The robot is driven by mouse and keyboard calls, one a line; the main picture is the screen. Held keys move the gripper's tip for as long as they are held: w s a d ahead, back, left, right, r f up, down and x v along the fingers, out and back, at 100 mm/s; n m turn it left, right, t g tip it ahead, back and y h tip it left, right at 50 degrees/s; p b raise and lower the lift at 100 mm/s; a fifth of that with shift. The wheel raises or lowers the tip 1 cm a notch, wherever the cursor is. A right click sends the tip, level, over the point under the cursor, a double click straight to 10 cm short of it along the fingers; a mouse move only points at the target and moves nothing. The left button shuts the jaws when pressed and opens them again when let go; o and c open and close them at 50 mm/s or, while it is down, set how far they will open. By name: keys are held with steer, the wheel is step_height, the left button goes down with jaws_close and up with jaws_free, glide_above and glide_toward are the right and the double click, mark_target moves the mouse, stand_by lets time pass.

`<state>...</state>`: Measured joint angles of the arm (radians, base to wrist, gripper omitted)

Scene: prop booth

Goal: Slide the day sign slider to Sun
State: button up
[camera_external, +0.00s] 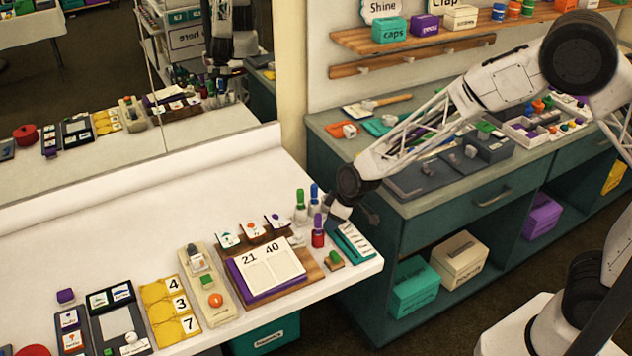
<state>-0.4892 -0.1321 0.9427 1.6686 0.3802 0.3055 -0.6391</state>
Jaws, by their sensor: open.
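A small teal board (350,243) with a column of pale strips lies at the right end of the white table. It looks like the day sign, but its lettering is too small to read, and I cannot make out its slider or which day it marks. My gripper (340,210) is over the far end of this board, pointing down. The gripper is open and shows nothing held. Its fingertips are small here, and I cannot tell if they touch the board. The gripper hides part of the board's far end.
Bottles with red (318,232), green and blue parts stand just left of the gripper. A number board (268,268) reading 21 and 40 lies further left, with a beige board (212,290) beside it. The dark teal cabinet (400,230) stands behind. The table's back left is clear.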

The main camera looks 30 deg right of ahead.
mark_target(343, 228)
steer(key=v, duration=0.7)
steer(key=shift+r, duration=0.3)
steer(key=shift+d, duration=0.1)
stand_by(0.3)
steer(key=s+d+r+m+h, duration=0.1)
steer(key=s+d+r+m, duration=0.1)
steer(key=s+d+r, duration=0.5)
steer(key=s+d+r+m, duration=0.2)
steer(key=s+d+r, duration=0.1)
steer(key=d+r, duration=0.8)
steer(key=s+d+r+m+h, duration=0.1)
steer(key=s+d+r+m, duration=0.1)
steer(key=s+d, duration=0.6)
steer(key=s+d+r+m+h, duration=0.1)
steer(key=s+d+r+m, duration=0.2)
steer(key=s+d, duration=0.5)
steer(key=s, duration=0.5)
steer(key=shift+r+g, duration=0.3)
steer(key=shift+r, duration=0.05)
